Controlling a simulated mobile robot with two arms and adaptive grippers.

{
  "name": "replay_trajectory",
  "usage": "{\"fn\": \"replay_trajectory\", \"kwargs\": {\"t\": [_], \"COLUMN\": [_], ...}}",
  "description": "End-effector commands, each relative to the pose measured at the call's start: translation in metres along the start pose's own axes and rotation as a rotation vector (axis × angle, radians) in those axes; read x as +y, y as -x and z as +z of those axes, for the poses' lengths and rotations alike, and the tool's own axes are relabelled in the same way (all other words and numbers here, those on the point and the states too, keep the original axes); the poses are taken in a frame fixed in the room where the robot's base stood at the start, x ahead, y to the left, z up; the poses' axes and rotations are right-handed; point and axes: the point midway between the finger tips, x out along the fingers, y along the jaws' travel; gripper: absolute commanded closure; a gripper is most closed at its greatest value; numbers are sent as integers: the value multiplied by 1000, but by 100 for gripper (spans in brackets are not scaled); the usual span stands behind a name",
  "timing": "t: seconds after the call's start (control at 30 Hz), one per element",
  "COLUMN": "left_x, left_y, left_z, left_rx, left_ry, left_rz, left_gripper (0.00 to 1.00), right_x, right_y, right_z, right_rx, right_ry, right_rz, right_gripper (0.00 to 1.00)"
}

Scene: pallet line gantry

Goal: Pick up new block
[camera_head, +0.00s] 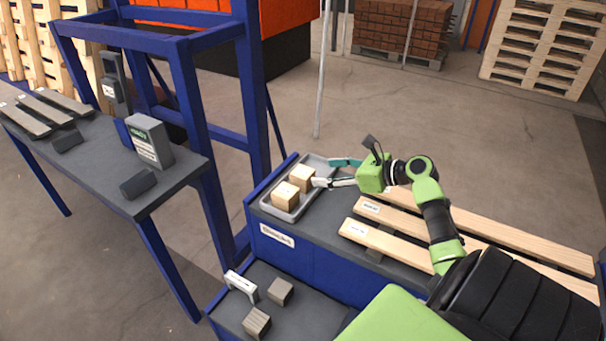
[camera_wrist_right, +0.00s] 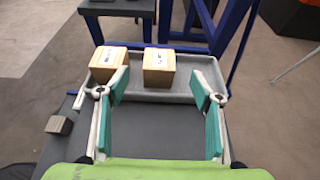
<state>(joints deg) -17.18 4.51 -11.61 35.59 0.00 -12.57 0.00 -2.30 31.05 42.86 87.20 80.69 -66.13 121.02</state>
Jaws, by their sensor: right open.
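Two light wooden blocks with labels stand in a grey tray (camera_head: 273,209): a nearer-left block (camera_head: 285,196) and a block farther back (camera_head: 302,178). My right gripper (camera_head: 324,172) is open and empty at the tray's right edge, its fingers pointing toward the blocks. In the wrist view, one block (camera_wrist_right: 159,68) lies ahead between the two fingertips, and the other block (camera_wrist_right: 108,64) lies just left of the left finger. No contact shows between fingers and blocks. My left gripper is not in view.
The tray sits on a blue-sided bench (camera_head: 310,262) with pale planks (camera_head: 385,245) to its right. Two worn grey-brown blocks (camera_head: 280,291) (camera_head: 257,323) and a white bracket (camera_head: 241,285) lie on a lower shelf. A blue frame (camera_head: 195,140) and dark table (camera_head: 95,150) stand left.

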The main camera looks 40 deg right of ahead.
Motion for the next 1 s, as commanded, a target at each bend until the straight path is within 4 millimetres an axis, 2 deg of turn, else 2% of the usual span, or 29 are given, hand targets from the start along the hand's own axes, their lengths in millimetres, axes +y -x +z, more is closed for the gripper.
{"fn": "replay_trajectory", "kwargs": {"t": [0.03, 0.17, 0.37, 0.53, 0.7, 0.97, 1.0], "left_x": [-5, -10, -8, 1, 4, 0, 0], "left_y": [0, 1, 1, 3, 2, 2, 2], "left_z": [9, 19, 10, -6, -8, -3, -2], "left_rx": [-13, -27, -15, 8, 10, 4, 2], "left_ry": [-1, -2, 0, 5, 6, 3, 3], "left_rz": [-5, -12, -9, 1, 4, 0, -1], "left_gripper": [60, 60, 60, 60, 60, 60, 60], "right_x": [0, 0, 0, 2, 2, 2, 2], "right_y": [-11, -30, -44, -68, -89, -93, -93], "right_z": [1, 1, 0, 0, -1, -2, -2], "right_rx": [-3, -1, 0, -1, 0, 2, 2], "right_ry": [-1, 1, 2, 1, 1, 3, 3], "right_rz": [1, 0, 0, 2, 1, 1, 1], "right_gripper": [40, 40, 40, 40, 40, 40, 43]}}
